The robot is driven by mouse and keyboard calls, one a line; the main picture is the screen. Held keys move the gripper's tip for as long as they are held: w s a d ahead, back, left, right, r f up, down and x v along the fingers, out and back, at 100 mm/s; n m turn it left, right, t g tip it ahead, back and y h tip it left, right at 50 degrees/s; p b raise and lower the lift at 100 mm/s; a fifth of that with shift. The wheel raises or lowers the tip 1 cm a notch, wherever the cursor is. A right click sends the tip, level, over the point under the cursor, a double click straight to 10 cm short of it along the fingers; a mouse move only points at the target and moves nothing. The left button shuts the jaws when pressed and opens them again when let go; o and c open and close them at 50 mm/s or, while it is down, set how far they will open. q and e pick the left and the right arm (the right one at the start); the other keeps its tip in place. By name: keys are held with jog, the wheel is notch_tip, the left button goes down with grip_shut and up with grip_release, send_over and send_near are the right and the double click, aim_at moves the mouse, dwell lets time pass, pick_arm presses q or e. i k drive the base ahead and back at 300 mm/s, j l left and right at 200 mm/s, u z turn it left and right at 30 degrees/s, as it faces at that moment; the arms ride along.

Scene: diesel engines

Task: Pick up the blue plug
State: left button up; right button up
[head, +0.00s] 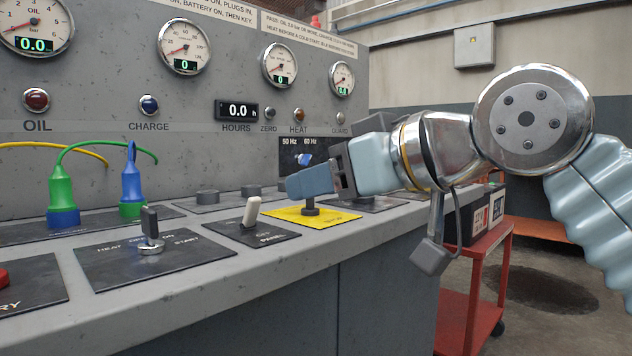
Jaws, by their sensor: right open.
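The blue plug (131,182) stands upright on the console ledge at the left, its lower end at a green collar. My right gripper (298,173) reaches in from the right over the yellow plate, well to the right of the blue plug. It is open, its fingers pointing left, and holds nothing. The far finger is mostly hidden. My left gripper is out of view.
A key switch (150,228) and a white toggle (251,211) stand up from the ledge between the plugs and my right gripper. A yellow plate (335,218) with a dark knob lies below the gripper. A red cart (478,275) stands at right. The upright gauge panel (105,85) backs the ledge.

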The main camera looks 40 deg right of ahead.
aim_at(132, 175)
jog(key=k+l, duration=0.1)
jog(key=k, duration=0.9)
